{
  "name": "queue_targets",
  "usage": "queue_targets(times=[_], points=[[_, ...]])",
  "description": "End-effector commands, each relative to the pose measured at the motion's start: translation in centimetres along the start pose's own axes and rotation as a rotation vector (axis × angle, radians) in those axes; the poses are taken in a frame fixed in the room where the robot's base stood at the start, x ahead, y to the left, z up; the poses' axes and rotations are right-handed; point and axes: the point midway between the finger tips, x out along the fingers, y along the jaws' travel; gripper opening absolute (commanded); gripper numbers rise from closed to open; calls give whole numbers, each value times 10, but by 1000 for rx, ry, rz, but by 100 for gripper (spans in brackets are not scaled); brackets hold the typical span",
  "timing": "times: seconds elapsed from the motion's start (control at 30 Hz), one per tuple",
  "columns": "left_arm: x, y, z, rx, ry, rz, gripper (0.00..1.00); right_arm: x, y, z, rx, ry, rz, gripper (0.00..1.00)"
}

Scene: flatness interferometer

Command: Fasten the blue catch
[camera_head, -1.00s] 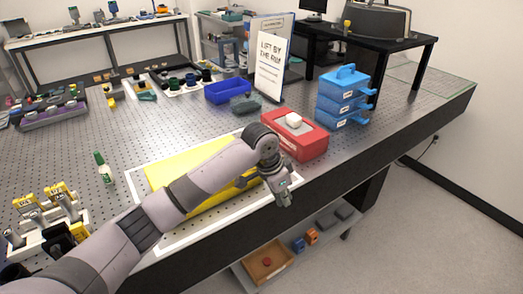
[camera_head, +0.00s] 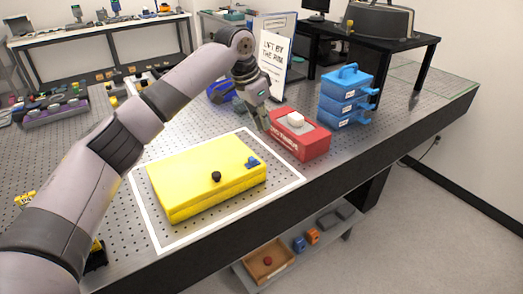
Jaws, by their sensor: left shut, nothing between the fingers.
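The blue catch (camera_head: 253,162) sits on the right end of the yellow case (camera_head: 195,170). I cannot tell whether the catch is fastened. The case looks shut and lies inside a white outlined rectangle on the perforated table, with a black knob (camera_head: 216,176) near its front edge. My left gripper (camera_head: 264,129) points down, shut and empty, above and behind the catch, just left of the red box. It looks apart from the catch. My right gripper is not in view.
A red box (camera_head: 303,144) with a white knob on top stands right of the case. Blue stacked drawers (camera_head: 340,98) and a sign (camera_head: 272,62) stand behind. A blue bin is partly hidden by my arm. The table's front edge (camera_head: 330,165) is close.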

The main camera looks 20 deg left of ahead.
Motion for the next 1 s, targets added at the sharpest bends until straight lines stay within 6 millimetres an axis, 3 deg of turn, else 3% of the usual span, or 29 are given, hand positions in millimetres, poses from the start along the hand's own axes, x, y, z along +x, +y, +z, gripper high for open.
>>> queue_targets(times=[0.27,0.67,1.0], points=[[16,0,0,0,-2,2,0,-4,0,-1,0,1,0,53],[99,1,0,-1,-4,1,0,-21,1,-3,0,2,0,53],[88,0,32,1,0,-1,0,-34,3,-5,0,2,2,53]])
